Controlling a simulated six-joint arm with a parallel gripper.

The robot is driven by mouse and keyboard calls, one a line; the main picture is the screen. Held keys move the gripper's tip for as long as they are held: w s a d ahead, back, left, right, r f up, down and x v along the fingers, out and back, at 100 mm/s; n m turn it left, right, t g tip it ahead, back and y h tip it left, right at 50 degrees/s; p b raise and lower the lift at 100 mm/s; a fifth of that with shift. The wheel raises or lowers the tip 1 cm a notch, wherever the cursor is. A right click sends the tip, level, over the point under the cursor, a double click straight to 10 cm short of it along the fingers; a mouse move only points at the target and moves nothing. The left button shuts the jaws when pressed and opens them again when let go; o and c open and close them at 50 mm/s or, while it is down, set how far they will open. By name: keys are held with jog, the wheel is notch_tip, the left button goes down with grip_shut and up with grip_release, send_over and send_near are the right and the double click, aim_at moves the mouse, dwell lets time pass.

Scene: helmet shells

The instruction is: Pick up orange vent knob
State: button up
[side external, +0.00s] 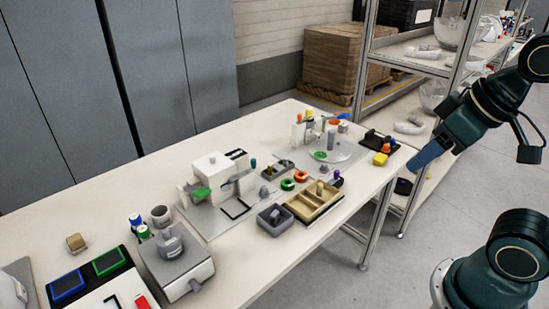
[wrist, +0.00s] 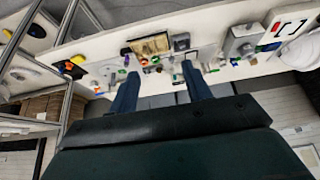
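Several small orange parts are on the white table, and I cannot tell for sure which is the vent knob. In the side view, an orange knob-like piece (side external: 299,117) tops a white post at the back, an orange ring (side external: 301,176) lies beside a green ring, and a small orange piece (side external: 388,140) stands by the black holder at the right end. In the wrist view an orange piece (wrist: 69,66) shows at the left. My gripper (side external: 414,165) is in the air off the table's right end, empty. Its two blue fingers are wide apart in the wrist view (wrist: 160,70).
A tan divided tray (side external: 316,208) and a grey bin (side external: 270,226) stand at the table's front edge. A white machine (side external: 212,170) and a grey press-like box (side external: 176,262) stand further left. A metal rack (side external: 362,70) stands behind the right end.

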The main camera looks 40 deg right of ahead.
jog(key=shift+o, duration=1.2)
jog(key=w+d+m+g+y, duration=0.1)
jog(key=w+d+m+g, duration=0.25)
jog(key=w+m, duration=1.3)
jog(key=w+d+f+m+y, duration=0.1)
jog(key=w+d+f+m, duration=0.1)
jog(key=w+d+f, duration=0.4)
jog(key=w+d+f+m+g+y, duration=0.1)
jog(key=w+d+f, duration=0.6)
jog(key=w+f, duration=0.4)
jog(key=w, duration=0.3)
jog(key=shift+w+f+m, duration=0.2)
jog(key=shift+f+m, duration=0.1)
jog(key=shift+m, duration=0.05)
jog(key=shift+g, duration=0.25)
